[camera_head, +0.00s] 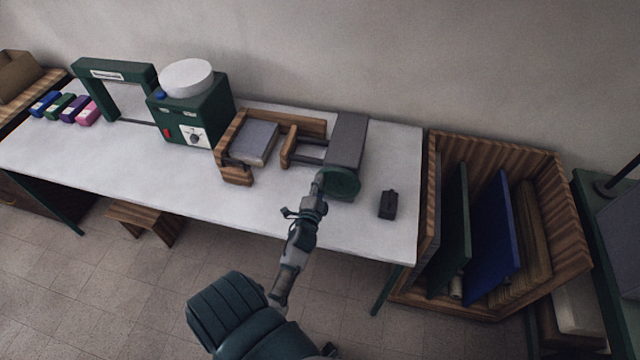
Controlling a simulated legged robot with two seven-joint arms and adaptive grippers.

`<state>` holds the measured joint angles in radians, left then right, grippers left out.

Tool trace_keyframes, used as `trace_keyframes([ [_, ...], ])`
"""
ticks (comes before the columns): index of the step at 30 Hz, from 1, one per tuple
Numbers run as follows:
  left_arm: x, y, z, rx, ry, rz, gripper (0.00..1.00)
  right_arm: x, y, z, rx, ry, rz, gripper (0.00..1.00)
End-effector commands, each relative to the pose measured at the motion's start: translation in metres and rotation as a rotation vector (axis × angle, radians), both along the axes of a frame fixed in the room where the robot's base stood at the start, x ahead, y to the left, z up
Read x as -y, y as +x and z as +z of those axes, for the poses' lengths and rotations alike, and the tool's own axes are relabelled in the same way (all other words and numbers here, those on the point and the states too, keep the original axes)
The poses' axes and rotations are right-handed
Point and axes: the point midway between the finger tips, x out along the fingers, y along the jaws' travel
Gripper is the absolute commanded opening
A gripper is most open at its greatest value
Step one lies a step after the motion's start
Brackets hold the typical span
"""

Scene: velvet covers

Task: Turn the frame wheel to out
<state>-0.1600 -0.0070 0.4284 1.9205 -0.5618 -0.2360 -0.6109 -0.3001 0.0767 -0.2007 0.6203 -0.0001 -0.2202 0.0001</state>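The frame wheel (343,182) is a dark green disc at the front of the wooden frame (310,122), below its grey block (346,140). A grey book-like block (254,141) lies in the left part of the frame. My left gripper (320,182) is at the left edge of the wheel, its arm reaching up from the bottom of the view. It overlaps the wheel in the picture; I cannot tell whether it touches or grips it. Its fingers are too small and dark to tell open from shut. My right gripper is not in view.
A green machine (205,118) with a white round top stands left of the frame on the white table (120,155). A small black block (388,204) lies right of the wheel. A wooden crate (567,190) with upright boards stands at the right. The table's front strip is mostly clear.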

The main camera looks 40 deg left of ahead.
Motion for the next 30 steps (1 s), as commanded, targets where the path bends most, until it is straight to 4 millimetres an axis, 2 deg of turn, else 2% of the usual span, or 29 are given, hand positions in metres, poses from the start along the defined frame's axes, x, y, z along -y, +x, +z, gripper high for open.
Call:
trace_keyframes([
  [1,0.000,-0.002,-0.007,-0.013,-0.009,0.004,0.34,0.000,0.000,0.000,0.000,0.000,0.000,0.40],
  [3,0.000,-0.002,-0.007,-0.013,-0.008,0.003,0.47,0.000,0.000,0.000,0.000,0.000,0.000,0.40],
  [14,0.003,-0.006,-0.004,-0.007,-0.003,0.001,0.47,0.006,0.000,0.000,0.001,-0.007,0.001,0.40],
  [17,0.011,-0.018,-0.004,-0.008,-0.005,0.001,0.47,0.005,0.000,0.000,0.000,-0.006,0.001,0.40],
  [27,0.049,-0.081,-0.005,-0.011,-0.008,0.004,0.47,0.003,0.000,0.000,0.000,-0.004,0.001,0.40],
  [30,0.056,-0.093,-0.006,-0.010,-0.008,0.003,0.47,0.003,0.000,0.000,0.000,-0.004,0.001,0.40],
])
